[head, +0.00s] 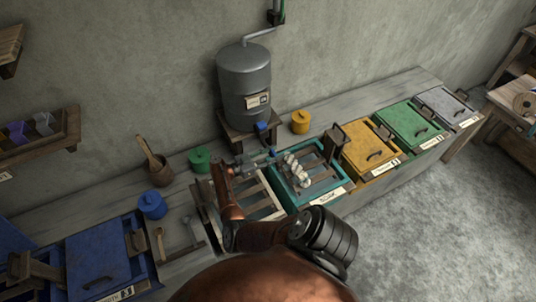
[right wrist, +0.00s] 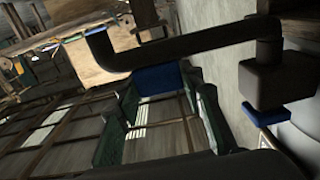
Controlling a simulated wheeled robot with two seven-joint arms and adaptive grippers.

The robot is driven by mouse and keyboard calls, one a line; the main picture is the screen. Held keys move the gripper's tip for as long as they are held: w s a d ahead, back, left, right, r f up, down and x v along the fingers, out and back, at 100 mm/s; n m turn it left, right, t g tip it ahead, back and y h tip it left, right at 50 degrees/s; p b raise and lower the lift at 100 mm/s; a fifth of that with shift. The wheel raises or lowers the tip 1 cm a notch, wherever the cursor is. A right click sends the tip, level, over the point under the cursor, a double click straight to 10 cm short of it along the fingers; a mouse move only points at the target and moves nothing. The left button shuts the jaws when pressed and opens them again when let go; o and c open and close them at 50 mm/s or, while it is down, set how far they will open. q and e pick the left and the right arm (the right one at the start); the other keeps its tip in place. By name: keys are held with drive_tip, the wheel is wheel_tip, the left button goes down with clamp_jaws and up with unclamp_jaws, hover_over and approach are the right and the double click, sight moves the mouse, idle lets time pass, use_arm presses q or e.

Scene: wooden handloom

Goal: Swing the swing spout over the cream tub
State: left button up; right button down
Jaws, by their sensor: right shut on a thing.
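The swing spout's blue valve (head: 262,127) sits at the foot of a grey tank. My right gripper (head: 258,160) is shut on the spout just in front of the tank. The gripper hides much of the spout in the head view. In the right wrist view the spout (right wrist: 185,45) is a dark bent pipe crossing the upper part. The cream tub (head: 278,207) has an open slatted top and lies below and left of the gripper, partly behind my right arm. The teal tub (head: 342,188) is beside it on the right, near the spout. My left gripper is not in view.
A pale twisted hank (head: 297,170) is over the teal tub. Yellow (head: 370,147), green (head: 410,122) and grey (head: 447,103) lidded tubs follow to the right. A green pot (head: 199,159), blue pot (head: 152,205) and wooden mortar (head: 160,172) stand left. A wall rises behind the bench.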

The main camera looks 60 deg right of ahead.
drive_tip(key=shift+r, duration=0.1)
idle(0.4)
drive_tip(key=c, duration=1.3)
unclamp_jaws()
drive_tip(key=shift+o, duration=0.2)
wheel_tip(320, 180, up, 10)
drive_tip(key=shift+f, duration=0.1)
drive_tip(key=shift+c, duration=0.5)
